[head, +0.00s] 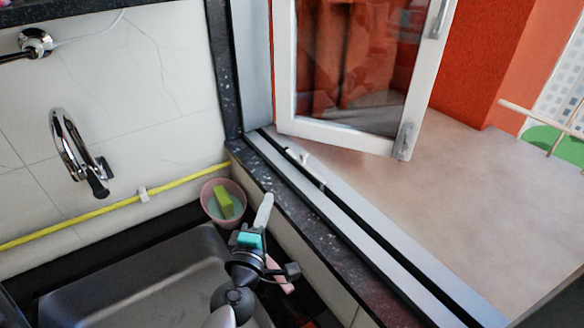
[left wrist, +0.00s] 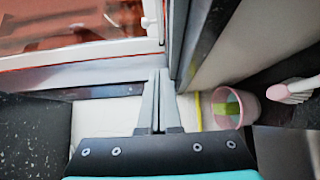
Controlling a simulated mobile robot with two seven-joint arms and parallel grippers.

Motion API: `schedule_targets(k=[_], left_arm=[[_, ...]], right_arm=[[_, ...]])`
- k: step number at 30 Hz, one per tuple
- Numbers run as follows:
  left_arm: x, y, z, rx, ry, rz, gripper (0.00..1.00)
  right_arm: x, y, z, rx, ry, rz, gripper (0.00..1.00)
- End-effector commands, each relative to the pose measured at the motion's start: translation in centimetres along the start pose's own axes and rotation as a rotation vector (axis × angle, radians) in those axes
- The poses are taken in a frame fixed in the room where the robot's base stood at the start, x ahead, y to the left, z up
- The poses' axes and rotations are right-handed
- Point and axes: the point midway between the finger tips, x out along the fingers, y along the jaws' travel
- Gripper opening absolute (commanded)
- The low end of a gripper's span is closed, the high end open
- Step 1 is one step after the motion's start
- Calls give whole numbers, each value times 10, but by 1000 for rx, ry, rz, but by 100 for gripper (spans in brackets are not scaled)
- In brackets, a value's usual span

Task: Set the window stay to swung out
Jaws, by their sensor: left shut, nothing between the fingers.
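The white-framed window sash (head: 350,141) stands swung open over the outer ledge in the head view. A small white fitting, which may be the window stay (head: 305,163), lies on the window's lower frame rail below the sash. A grey fitting (head: 404,140) sits at the sash's lower free corner. My left gripper (head: 266,202) is shut and empty above the counter beside the dark stone sill, short of the rail. In the left wrist view its two grey fingers (left wrist: 156,80) are together, pointing towards the window frame. My right gripper is out of view.
A pink bowl (head: 211,213) with a green-yellow sponge (head: 223,203) stands left of my left gripper. A dark sink (head: 135,285), a wall tap (head: 72,145) and a yellow pipe (head: 100,207) lie left. A pink-handled brush (left wrist: 290,92) shows in the left wrist view. The ledge (head: 450,190) is clear.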

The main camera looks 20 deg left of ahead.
Motion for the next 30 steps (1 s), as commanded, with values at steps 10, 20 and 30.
schedule_targets(k=[10, 20, 30], left_arm=[[32, 2, 0, 0, -2, 2, 0], [83, 1, 1, 1, -2, 3, 0], [121, 0, 21, 0, -2, 1, 0]], right_arm=[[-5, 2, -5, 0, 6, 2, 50], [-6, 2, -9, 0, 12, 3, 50], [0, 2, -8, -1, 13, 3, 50]])
